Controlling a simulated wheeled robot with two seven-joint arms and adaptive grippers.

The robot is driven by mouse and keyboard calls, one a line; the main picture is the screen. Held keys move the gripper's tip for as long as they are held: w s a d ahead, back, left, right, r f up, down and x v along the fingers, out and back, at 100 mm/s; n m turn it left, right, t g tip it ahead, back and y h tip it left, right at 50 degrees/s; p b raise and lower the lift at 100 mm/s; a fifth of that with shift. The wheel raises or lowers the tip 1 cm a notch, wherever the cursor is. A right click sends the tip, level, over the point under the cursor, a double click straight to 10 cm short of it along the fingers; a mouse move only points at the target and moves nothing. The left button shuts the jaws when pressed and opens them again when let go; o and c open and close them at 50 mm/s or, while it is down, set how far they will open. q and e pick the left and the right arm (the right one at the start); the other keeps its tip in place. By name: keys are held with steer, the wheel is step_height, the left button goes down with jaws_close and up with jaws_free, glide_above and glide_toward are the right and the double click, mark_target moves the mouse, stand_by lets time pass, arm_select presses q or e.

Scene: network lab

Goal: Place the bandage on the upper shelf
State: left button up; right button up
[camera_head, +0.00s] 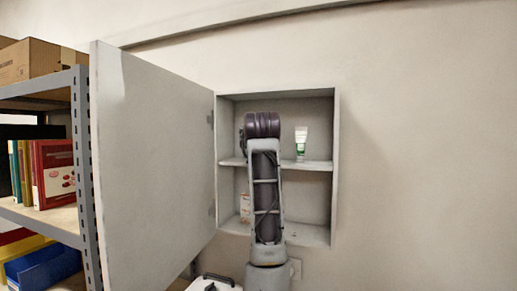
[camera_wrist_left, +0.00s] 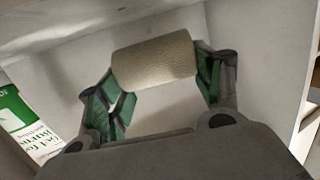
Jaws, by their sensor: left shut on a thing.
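The bandage (camera_wrist_left: 155,60) is a cream-coloured roll in the left wrist view. My left gripper (camera_wrist_left: 158,84) is shut on it, with green-lined fingers at both ends of the roll. Pale walls of the cabinet lie close around it. In the head view my arm stands in front of the open wall cabinet (camera_head: 336,165) and hides the gripper and the bandage. The upper shelf (camera_head: 318,165) crosses the cabinet at mid-height. I cannot tell whether the bandage touches it. My right gripper is in neither view.
A small box (camera_head: 245,208) stands in the lower compartment. The cabinet door (camera_head: 150,165) is swung open leftward, beside a rack (camera_head: 84,160).

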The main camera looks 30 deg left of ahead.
arm_select(q)
steer(key=shift+f, duration=0.75)
steer(key=shift+w+f+p, duration=0.15)
steer(key=shift+f+p, duration=0.2)
steer(key=shift+f, duration=0.05)
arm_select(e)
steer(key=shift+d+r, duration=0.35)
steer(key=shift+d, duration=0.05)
arm_select(q)
steer(key=shift+f, duration=0.2)
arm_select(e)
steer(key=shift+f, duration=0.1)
arm_select(q)
steer(key=o, duration=0.8)
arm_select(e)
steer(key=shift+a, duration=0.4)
arm_select(q)
steer(key=shift+r, duration=0.1)
